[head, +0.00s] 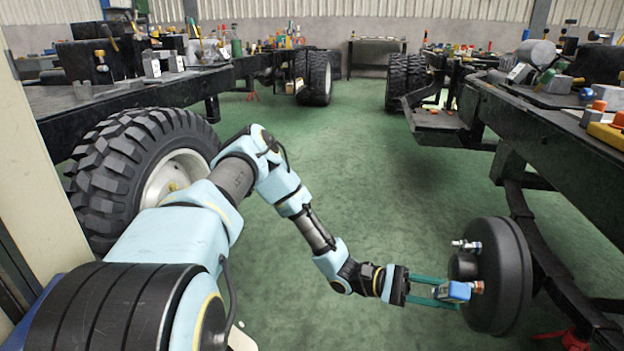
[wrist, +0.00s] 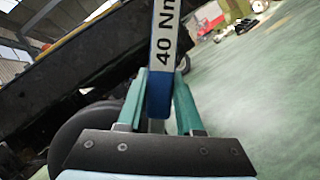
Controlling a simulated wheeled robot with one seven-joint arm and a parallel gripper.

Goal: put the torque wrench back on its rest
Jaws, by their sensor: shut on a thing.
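The torque wrench shows in the wrist view as a blue bar (wrist: 160,88) with a white label reading "40 Nm". It runs upward out of frame from between the teal fingers of my gripper (wrist: 159,108), which is shut on it. In the head view my gripper (head: 436,291) reaches right, and the blue wrench (head: 457,291) shows foreshortened at its fingertips, in front of the dark round drum (head: 508,275). I cannot tell whether the wrench touches the drum. I cannot make out the rest for the wrench in either view.
A dark chassis frame (head: 560,135) with tools and blocks on top runs along the right, above the drum. A small metal fitting (head: 466,245) sticks out of the drum. A large tyre (head: 135,170) stands at left. The green floor (head: 345,165) between the frames is clear.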

